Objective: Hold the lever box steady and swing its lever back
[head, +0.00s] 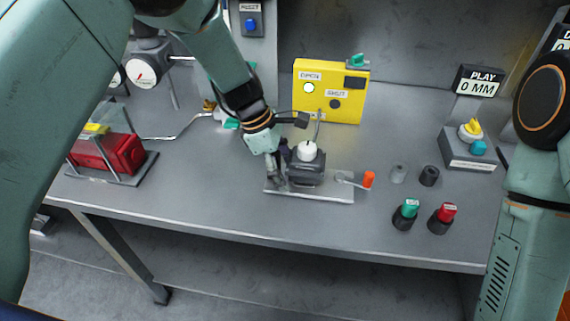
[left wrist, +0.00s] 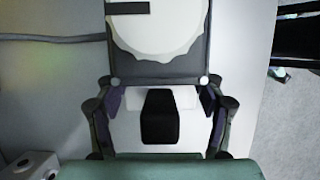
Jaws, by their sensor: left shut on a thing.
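The lever box (head: 308,172) is a dark grey box with a white round cap on top. It stands on a light metal plate (head: 325,195) near the table's front edge. Its lever (head: 350,180) sticks out to the right and ends in an orange tip (head: 369,179). My left gripper (head: 282,178) is shut on the box's left side. In the left wrist view the box (left wrist: 158,72) lies just beyond the fingers (left wrist: 160,118); the lever is not seen there. My right arm shows at the right edge, but its gripper is out of view.
A yellow panel (head: 331,92) with two labels stands behind the box. Green (head: 405,214) and red (head: 442,217) knobs and two grey cylinders stand to the right. A pedestal (head: 470,148) with a yellow knob is at back right. A red block (head: 122,153) sits in a frame at left.

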